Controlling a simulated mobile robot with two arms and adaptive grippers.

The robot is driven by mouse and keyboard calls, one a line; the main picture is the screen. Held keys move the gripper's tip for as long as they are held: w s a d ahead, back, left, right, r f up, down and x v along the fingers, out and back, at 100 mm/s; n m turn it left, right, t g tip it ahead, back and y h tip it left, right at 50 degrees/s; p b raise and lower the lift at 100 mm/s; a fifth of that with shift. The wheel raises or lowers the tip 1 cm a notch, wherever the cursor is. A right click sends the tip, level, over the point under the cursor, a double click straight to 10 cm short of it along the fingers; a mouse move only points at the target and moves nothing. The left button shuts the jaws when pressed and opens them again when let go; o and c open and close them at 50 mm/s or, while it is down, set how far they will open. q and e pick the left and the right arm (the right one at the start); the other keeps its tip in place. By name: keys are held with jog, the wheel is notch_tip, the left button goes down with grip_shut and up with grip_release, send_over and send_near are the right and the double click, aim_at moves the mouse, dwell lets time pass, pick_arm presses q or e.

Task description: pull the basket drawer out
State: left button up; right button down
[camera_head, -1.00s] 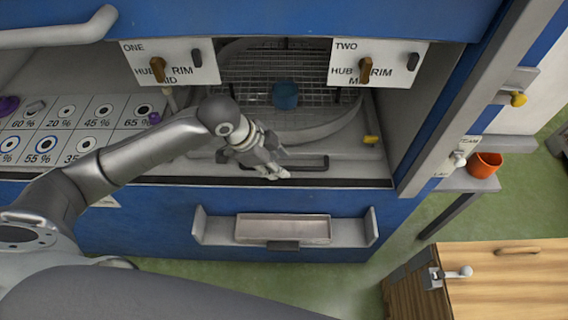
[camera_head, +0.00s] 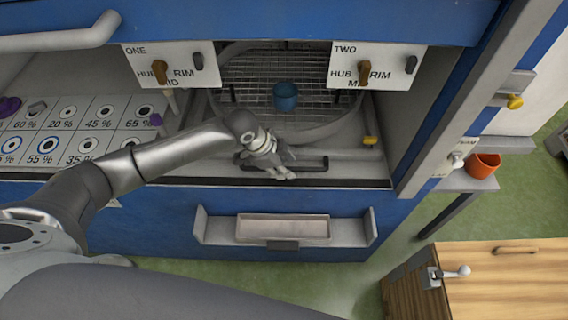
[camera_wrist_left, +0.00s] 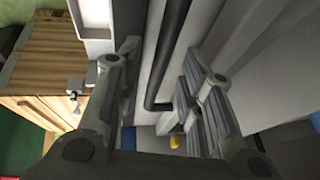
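The basket drawer has a grey front ledge with a black bar handle (camera_head: 312,164) in the head view. Behind it is a round wire basket (camera_head: 300,68) with a blue cup (camera_head: 285,96) in it. My left gripper (camera_head: 276,170) is at the left part of the handle and hides some of it. In the left wrist view my left gripper (camera_wrist_left: 158,88) has its fingers spread, with the dark handle bar (camera_wrist_left: 168,55) running between them. A gap shows on both sides of the bar. My right gripper is in neither view.
Sign panels ONE (camera_head: 170,66) and TWO (camera_head: 377,66) with knobs hang above the opening. A shelf with a pale tray (camera_head: 283,228) juts out below. An orange pot (camera_head: 484,165) and a wooden cabinet (camera_head: 500,285) are at the right. Labelled tiles (camera_head: 88,125) lie at the left.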

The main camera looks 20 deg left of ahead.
pick_arm(q)
jog(key=shift+f, duration=0.3)
grip_shut()
jog(key=shift+d, duration=0.1)
